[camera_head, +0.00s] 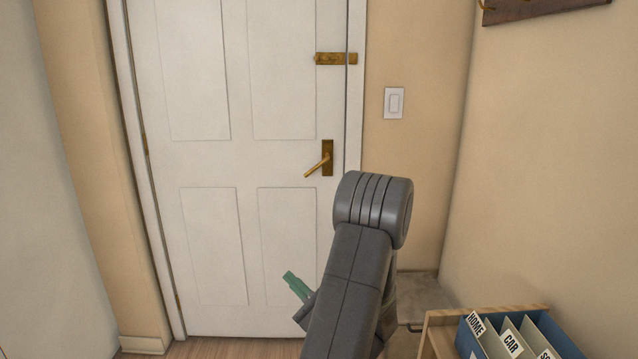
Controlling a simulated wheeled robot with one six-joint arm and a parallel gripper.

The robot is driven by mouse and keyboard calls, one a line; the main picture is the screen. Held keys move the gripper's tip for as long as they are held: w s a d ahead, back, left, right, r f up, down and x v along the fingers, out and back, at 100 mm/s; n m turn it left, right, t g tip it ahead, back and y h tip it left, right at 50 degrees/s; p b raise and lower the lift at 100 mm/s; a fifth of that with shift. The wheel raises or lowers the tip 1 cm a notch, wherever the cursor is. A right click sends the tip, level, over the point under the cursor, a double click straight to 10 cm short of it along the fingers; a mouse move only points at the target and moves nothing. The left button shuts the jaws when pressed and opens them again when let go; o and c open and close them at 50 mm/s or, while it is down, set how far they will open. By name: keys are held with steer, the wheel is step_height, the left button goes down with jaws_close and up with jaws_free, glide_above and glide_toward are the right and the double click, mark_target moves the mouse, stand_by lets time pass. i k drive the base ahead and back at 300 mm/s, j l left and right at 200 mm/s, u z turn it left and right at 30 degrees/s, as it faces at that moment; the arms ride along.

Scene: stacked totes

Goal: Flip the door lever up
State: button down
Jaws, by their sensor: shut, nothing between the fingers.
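The white door (205,165) stands closed in its frame at the left middle of the head view. Its brass door lever (316,167) sits on a dark bronze backplate (327,150) near the door's right edge. The lever slants down to the left from the plate. My gripper (290,278), with green fingers, is shut and empty. In the picture it shows low in front of the door, below and slightly left of the lever, and apart from it. My grey arm hides part of the lower right of the door and its frame.
A brass bar latch (336,58) lies level across the door's right edge, above the lever. A light switch (394,103) is on the wall to the right. A wooden box (438,337) with labelled folders stands at the lower right.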

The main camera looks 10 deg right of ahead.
mark_target(327, 156)
steer(key=i+j+z, duration=0.15)
steer(key=i+z, duration=0.2)
steer(key=i, duration=0.2)
steer(key=i+j+z, duration=0.3)
steer(key=i, duration=0.25)
steer(key=i+j+z, duration=0.35)
steer(key=i+j, duration=0.1)
steer(key=i, duration=0.05)
